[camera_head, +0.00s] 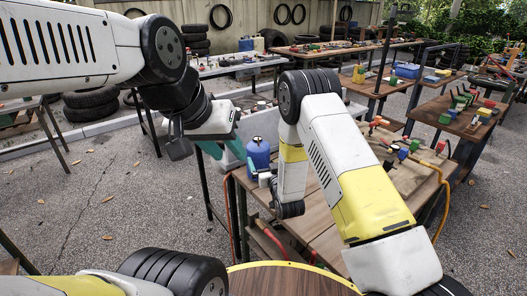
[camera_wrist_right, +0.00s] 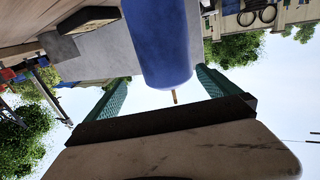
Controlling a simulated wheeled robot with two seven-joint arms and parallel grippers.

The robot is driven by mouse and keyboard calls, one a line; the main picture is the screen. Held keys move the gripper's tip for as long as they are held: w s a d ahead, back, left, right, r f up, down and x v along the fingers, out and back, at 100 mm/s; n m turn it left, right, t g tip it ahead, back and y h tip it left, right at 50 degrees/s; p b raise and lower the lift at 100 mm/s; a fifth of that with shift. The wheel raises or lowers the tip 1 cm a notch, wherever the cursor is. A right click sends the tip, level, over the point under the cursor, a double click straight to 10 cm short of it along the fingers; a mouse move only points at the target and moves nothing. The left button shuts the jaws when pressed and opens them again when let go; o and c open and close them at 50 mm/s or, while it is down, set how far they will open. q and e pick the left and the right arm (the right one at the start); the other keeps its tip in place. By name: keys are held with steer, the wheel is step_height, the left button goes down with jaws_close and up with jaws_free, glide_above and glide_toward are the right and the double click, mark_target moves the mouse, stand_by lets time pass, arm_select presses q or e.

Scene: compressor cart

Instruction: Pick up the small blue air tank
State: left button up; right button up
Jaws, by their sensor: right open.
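The small blue air tank (camera_head: 258,152) stands upright at the left edge of the wooden table in the head view. My left gripper (camera_head: 228,153) is left of the tank, with its teal fingers apart and nothing seen between them. My right forearm is to the right of the tank and hides the right gripper in the head view. In the right wrist view, the right gripper (camera_wrist_right: 160,84) is open, with its teal fingers spread to either side of the blue tank (camera_wrist_right: 158,40). A small brass-coloured stem shows at the tank's end. Contact with the fingers cannot be told.
The wooden table (camera_head: 330,232) carries several small coloured parts (camera_head: 400,150) to the right of my right arm. An orange hose (camera_head: 445,200) hangs over its right side. A long bench (camera_head: 265,62) and other tables stand behind. Open gravel lies at the left.

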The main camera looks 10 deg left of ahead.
steer(key=shift+a+f, duration=0.3)
steer(key=shift+f, duration=0.15)
steer(key=shift+w+a, duration=0.15)
steer(key=shift+w, duration=0.05)
steer(key=x, duration=0.7)
steer(key=shift+a+f, duration=0.25)
steer(key=shift+a, duration=0.1)
steer(key=c, duration=1.8)
steer(key=shift+r, duration=0.2)
steer(key=shift+c, duration=0.6)
